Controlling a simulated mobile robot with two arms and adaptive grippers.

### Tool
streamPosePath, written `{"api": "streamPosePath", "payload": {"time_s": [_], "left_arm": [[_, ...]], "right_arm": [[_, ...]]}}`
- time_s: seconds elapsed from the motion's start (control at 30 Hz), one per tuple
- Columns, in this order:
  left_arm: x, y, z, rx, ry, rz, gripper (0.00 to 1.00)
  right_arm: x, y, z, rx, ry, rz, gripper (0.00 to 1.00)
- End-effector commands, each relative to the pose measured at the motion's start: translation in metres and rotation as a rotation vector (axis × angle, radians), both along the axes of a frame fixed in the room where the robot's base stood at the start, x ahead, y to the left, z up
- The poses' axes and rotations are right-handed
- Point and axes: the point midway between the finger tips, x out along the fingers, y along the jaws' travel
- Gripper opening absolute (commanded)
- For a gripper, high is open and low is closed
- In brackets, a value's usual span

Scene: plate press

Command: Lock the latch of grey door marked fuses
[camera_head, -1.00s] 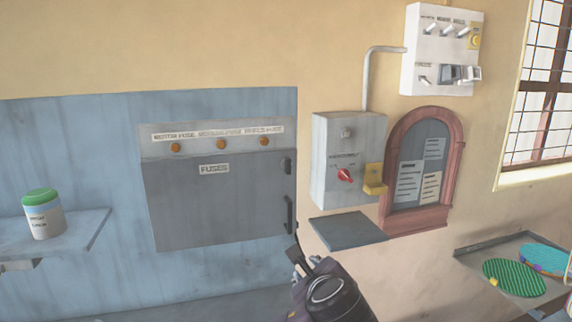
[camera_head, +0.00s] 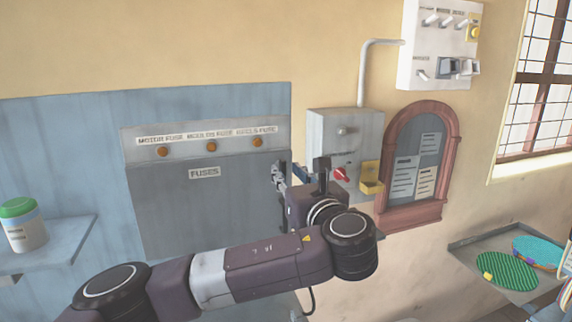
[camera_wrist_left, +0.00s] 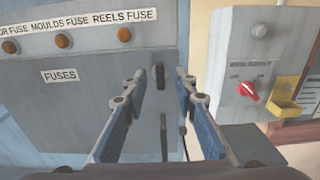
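The grey door marked FUSES (camera_head: 200,205) is closed flush in its panel and also fills the left of the left wrist view (camera_wrist_left: 75,105). Its dark latch (camera_wrist_left: 160,76) shows in the left wrist view at the door's upper right, with a dark handle (camera_wrist_left: 163,138) below it. My left gripper (camera_head: 285,170) is at the door's right edge in the head view, covering the latch and handle there. In the left wrist view its blue-padded fingers (camera_wrist_left: 159,78) are apart on either side of the latch. Contact cannot be told. My right gripper is not in view.
A grey switch box (camera_head: 345,125) with a red knob (camera_head: 341,174) and yellow holder (camera_head: 371,178) is right of the door. A green-lidded jar (camera_head: 22,225) stands on the left shelf. A tray (camera_head: 468,242) with round pads is at the right.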

Motion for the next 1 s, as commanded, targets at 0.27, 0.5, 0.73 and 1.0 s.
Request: {"api": "streamPosePath", "payload": {"time_s": [0.27,0.5,0.73,1.0], "left_arm": [[0.016,0.005,-0.001,-0.001,0.001,0.0,0.26],[0.015,0.005,-0.001,-0.002,0.0,-0.001,0.2],[0.015,0.005,-0.001,-0.002,0.0,0.0,0.0],[0.015,0.005,-0.001,-0.012,-0.002,-0.001,0.0]], "right_arm": [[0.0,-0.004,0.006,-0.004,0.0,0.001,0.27],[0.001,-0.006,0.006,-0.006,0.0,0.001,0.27],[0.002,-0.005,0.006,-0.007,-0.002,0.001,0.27],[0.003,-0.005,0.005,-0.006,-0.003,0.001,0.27]]}}
